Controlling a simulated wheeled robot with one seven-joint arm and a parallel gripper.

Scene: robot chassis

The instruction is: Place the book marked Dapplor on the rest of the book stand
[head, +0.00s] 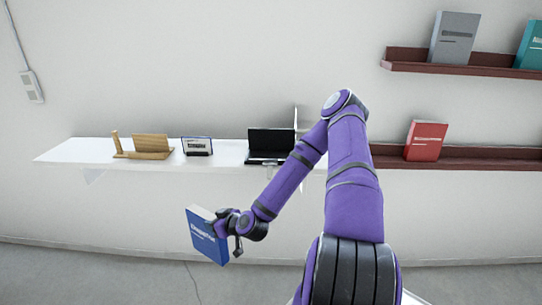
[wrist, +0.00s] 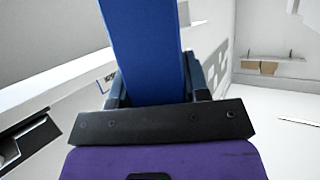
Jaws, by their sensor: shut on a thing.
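A blue book (head: 206,238) with white lettering is held by my gripper (head: 225,222) in front of and below the white shelf. The lettering is too small to read for certain. In the wrist view the blue book (wrist: 146,50) stands between the fingers of my gripper (wrist: 158,88), which is shut on it. The wooden book stand (head: 150,146) is on the left part of the white shelf, up and to the left of my gripper. The book is apart from the stand and tilted.
The white shelf (head: 90,152) also carries a small framed sign (head: 197,146) and an open black laptop (head: 270,146). At right, dark red shelves (head: 470,157) hold a red book (head: 425,141), a grey book (head: 454,38) and a teal book (head: 532,47). Space before the white shelf is clear.

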